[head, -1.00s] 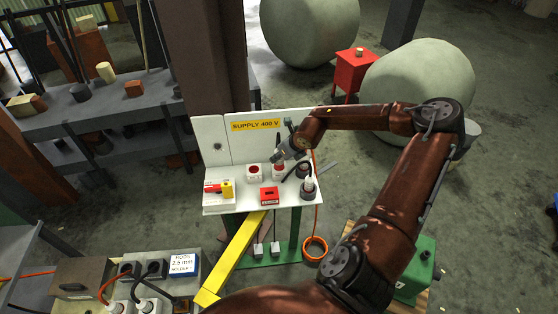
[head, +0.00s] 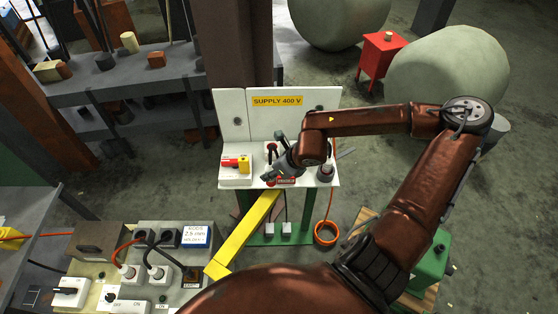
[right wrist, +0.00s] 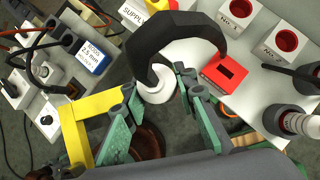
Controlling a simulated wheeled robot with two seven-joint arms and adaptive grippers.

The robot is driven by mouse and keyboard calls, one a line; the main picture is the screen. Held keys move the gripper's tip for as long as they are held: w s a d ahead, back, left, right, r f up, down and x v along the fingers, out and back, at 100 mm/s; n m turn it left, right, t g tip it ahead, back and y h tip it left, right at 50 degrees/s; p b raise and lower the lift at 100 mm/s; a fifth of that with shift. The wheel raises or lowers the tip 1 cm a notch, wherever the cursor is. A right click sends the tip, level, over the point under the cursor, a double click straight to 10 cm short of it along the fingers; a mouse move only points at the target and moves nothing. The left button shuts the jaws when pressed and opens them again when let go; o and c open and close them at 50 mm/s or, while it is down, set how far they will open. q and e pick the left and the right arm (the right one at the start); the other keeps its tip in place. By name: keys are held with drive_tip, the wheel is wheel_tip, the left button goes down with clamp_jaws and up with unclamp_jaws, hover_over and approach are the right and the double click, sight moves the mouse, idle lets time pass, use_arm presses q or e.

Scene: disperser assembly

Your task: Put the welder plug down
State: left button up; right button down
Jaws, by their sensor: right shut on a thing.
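The welder plug (right wrist: 157,88) shows in the right wrist view as a white round body with a thick black cable curving up from it. My right gripper (right wrist: 158,90) is shut on it, its teal fingers on both sides. The plug is above the front part of the white supply shelf; whether it touches anything is unclear. In the head view my right gripper (head: 270,177) is over the shelf near the red block, and it hides most of the plug. Two red sockets, NO.1 (right wrist: 238,10) and NO.2 (right wrist: 285,40), are empty. My left gripper is not in view.
A red block (right wrist: 222,72) sits on the shelf beside the gripper. Another plug with a black cable (right wrist: 300,122) stands at the shelf's right end. A red and yellow switch (head: 236,163) is at the left. A yellow beam (head: 243,236) runs below. Plugs and switches crowd the lower-left bench (head: 205,232).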

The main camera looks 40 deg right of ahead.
drive_tip(key=shift+n, duration=0.3)
drive_tip(key=w+d+f+p, duration=0.1)
drive_tip(key=w+f+p, duration=0.1)
drive_tip(key=w+f, duration=0.1)
drive_tip(key=w+d+f+p, duration=0.2)
drive_tip(key=w+f, duration=0.1)
drive_tip(key=f, duration=0.1)
drive_tip(key=w+d+f+p, duration=0.1)
drive_tip(key=w+f+p, duration=0.1)
drive_tip(key=w+f, duration=0.2)
drive_tip(key=shift+d+f, duration=0.1)
drive_tip(key=shift+d, duration=0.2)
drive_tip(key=shift+f+p, duration=0.3)
drive_tip(key=shift+f, duration=0.15)
drive_tip(key=shift+f, duration=0.1)
